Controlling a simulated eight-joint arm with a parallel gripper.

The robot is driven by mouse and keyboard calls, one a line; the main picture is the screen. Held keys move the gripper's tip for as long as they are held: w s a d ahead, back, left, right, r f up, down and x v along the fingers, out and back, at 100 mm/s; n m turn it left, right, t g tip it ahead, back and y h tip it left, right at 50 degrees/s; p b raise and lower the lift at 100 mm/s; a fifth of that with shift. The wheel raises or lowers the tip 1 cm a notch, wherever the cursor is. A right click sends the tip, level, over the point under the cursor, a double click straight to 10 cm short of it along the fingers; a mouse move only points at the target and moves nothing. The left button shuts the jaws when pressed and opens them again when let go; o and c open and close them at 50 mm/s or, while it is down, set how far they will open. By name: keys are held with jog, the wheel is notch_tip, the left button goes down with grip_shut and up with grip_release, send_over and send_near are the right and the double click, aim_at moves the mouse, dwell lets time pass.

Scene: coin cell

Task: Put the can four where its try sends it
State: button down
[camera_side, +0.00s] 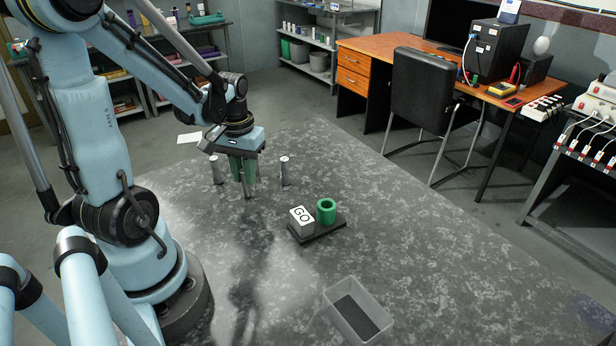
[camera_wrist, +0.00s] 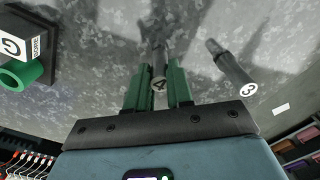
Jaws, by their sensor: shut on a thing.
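The try fixture is a dark base (camera_side: 322,231) with a grey block (camera_side: 302,222) bearing a white GO sign and a green ring (camera_side: 326,212) with an empty-looking bore. In the wrist view the block (camera_wrist: 22,38) also reads BORE, beside the green ring (camera_wrist: 18,75).
One grey can (camera_side: 215,170) stands left of my gripper and another (camera_side: 284,170) right of it. A can marked 3 (camera_wrist: 232,66) shows in the wrist view. A translucent bin (camera_side: 340,318) with a dark floor stands at the front. The table's right side is clear.

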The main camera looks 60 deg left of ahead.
jog(key=shift+f, duration=0.1)
jog(key=c, duration=1)
grip_release()
notch_tip(320, 180, up, 12)
jog(key=w+d+m+t, duration=0.1)
jog(key=d+m+t, duration=0.1)
jog(key=d, duration=0.3)
jog(key=w+d+f+m+t, duration=0.1)
jog(key=w+d+m+t, duration=0.1)
jog(key=d, duration=0.4)
jog(key=w+d+f+m+t, duration=0.1)
jog(key=w+d+m+t, duration=0.1)
jog(key=d, duration=0.3)
jog(key=shift+d+m+t, duration=0.35)
jog(key=shift+m+t, duration=0.25)
jog(key=shift+m, duration=0.2)
